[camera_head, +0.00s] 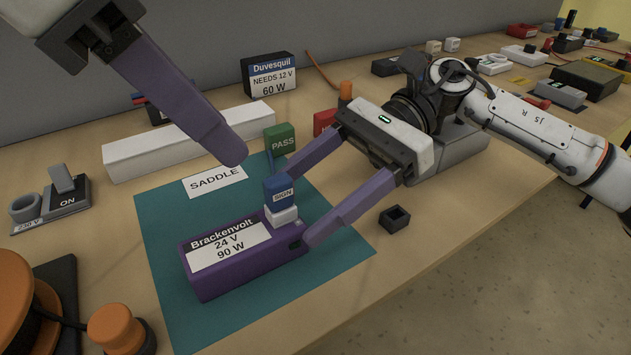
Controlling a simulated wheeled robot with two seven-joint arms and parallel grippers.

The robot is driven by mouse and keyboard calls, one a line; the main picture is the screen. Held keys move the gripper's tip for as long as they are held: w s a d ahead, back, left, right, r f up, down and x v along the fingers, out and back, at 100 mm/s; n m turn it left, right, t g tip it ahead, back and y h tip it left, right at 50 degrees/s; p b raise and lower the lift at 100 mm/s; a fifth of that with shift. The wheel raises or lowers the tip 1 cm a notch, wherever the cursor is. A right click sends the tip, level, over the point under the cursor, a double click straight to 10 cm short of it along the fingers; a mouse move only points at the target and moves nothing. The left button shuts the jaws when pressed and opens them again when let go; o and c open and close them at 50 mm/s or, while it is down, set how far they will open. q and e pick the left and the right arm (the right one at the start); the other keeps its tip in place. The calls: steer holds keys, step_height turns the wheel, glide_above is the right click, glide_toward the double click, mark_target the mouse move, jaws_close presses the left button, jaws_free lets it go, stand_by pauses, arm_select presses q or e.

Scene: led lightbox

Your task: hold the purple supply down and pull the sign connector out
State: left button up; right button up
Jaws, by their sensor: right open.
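The purple supply (255,272), labelled Brackenvolt 24 V 90 W, lies on a teal mat (170,325). The blue sign connector (276,190), marked SIGN, stands upright on a white socket (283,215) at the supply's right end. My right gripper (292,208) is open, its purple fingers reaching in from the right on the far and near sides of the connector and the supply's end. I cannot tell whether they touch. My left gripper (232,155) hangs above the mat's far edge, apart from the supply. One finger shows clearly, so its opening is unclear.
A SADDLE card (215,181), a green PASS block (280,138) and a long white box (150,154) lie behind the supply. A black Duvesquil unit (270,75) stands farther back. An ON switch (65,193) and orange spool (25,305) are left. A small black square piece (395,218) lies right.

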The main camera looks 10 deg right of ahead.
mark_target(246, 243)
steer(key=x, duration=0.9)
steer(key=shift+r, duration=0.1)
steer(key=c, duration=1.4)
steer(key=o, duration=0.6)
steer(key=c, duration=0.5)
steer(key=shift+o, duration=0.2)
arm_select(q)
steer(key=shift+o, duration=0.2)
